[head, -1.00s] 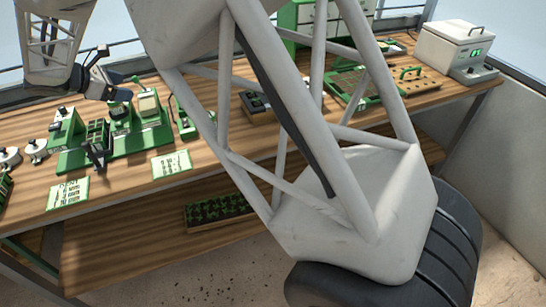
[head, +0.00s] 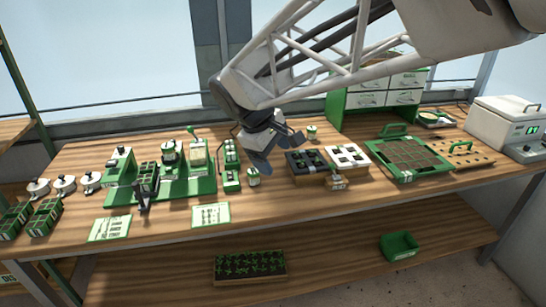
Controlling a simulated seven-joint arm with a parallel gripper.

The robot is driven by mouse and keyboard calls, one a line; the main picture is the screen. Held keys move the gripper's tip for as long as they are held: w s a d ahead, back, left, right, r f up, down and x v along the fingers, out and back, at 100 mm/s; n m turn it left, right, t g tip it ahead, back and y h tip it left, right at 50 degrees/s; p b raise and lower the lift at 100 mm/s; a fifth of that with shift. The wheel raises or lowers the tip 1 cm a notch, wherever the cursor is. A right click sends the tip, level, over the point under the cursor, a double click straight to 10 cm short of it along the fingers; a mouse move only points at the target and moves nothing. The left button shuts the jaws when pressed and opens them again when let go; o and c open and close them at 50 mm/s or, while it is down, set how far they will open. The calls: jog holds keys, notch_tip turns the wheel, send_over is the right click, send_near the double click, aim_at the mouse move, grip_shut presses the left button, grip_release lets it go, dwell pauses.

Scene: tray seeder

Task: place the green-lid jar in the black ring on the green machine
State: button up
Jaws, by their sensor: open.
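The green machine (head: 205,187) stands on the left half of the wooden bench, with several upright parts on its base. A dark round part (head: 169,153) near its middle may be the black ring; it is too small to be sure. A small pale jar with a green top (head: 253,177) stands on the bench just right of the machine. A similar green-topped jar (head: 312,132) stands farther back to the right. My gripper (head: 278,150) is open, its dark fingers spread and empty as far as I see, above the bench between these two jars.
A black tray (head: 306,174) and a white tray (head: 358,161) sit right of my gripper, with a green-framed seed tray (head: 405,176) beyond. Two printed cards (head: 110,229) lie in front of the machine. The front bench edge is mostly clear.

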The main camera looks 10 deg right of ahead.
jog(key=s+d+f+m+y, duration=0.1)
jog(key=s+m, duration=0.2)
jog(key=s, duration=0.3)
jog(key=s+d+f+m+t+y, duration=0.1)
jog(key=s+d+m, duration=0.1)
jog(key=s, duration=0.5)
jog(key=s+d+f+m+y, duration=0.2)
jog(key=s+m, duration=0.1)
jog(key=s, duration=0.4)
jog(key=shift+s+d+m, duration=0.15)
jog(key=shift+d+m, duration=0.1)
jog(key=shift+m, duration=0.15)
dwell(0.9)
